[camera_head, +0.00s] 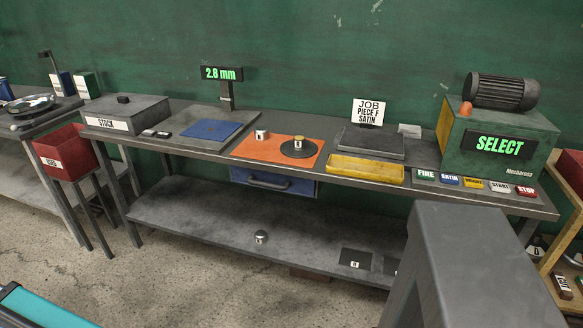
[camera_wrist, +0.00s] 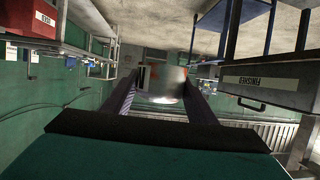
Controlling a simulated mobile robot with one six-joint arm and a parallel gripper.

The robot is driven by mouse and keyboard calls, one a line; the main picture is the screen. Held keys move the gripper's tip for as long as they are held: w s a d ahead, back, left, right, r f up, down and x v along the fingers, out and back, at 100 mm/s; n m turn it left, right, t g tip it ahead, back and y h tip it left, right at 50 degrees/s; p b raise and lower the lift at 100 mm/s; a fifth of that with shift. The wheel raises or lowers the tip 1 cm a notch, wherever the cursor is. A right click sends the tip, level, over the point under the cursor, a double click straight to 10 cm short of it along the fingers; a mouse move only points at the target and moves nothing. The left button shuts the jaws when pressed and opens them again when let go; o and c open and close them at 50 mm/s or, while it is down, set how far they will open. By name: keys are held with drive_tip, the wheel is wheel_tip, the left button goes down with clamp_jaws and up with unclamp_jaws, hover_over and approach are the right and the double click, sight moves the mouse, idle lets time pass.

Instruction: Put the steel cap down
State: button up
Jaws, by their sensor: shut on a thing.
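My gripper (camera_wrist: 165,90) shows in the wrist view with its two dark fingers on either side of a grey, blurred cylinder with a shiny lower end. I take this to be the steel cap (camera_wrist: 168,80), held between the fingers. Its far side is hidden. My gripper is not visible in the head view. There, a small steel piece (camera_head: 261,236) stands on the lower shelf (camera_head: 200,212); I cannot tell what it is.
The bench carries a blue mat (camera_head: 211,129), an orange mat (camera_head: 248,153) with a small cup (camera_head: 262,134) and a dark disc (camera_head: 299,150), a yellow tray (camera_head: 365,170) and a green machine (camera_head: 500,140). A red bin (camera_head: 66,153) stands left. The lower shelf is mostly clear.

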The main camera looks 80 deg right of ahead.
drive_tip(key=s+d+f+m+g+h+p, duration=0.1)
drive_tip(key=s+d+m+h+p, duration=0.25)
drive_tip(key=d, duration=1.15)
drive_tip(key=s+d+f+m+g+h+p, duration=0.1)
drive_tip(key=s+d+m+h+p, duration=0.2)
drive_tip(key=d, duration=1.2)
drive_tip(key=s+d+f+m+g+h+p, duration=0.2)
drive_tip(key=s+d+m+g+h+p, duration=0.25)
drive_tip(key=s+d, duration=1.65)
drive_tip(key=s+d+m+g+h+p, duration=0.1)
drive_tip(key=s+d+m+g+p, duration=0.15)
drive_tip(key=s+d, duration=0.75)
drive_tip(key=s+d+m+g+h+p, duration=0.15)
drive_tip(key=s+d+m+g, duration=0.35)
drive_tip(key=s, duration=0.9)
drive_tip(key=s+d+m+g+p, duration=0.1)
drive_tip(key=s+g+p, duration=0.1)
drive_tip(key=s, duration=1.2)
drive_tip(key=s+d+f+m+g+p, duration=0.1)
drive_tip(key=s+d+g+p, duration=0.1)
drive_tip(key=s, duration=1.2)
drive_tip(key=shift+s+f+y+p, duration=0.15)
drive_tip(key=shift+s+y+p, duration=0.25)
drive_tip(key=shift+p, duration=0.3)
drive_tip(key=shift+w+d+m, duration=0.1)
drive_tip(key=shift+m, duration=0.15)
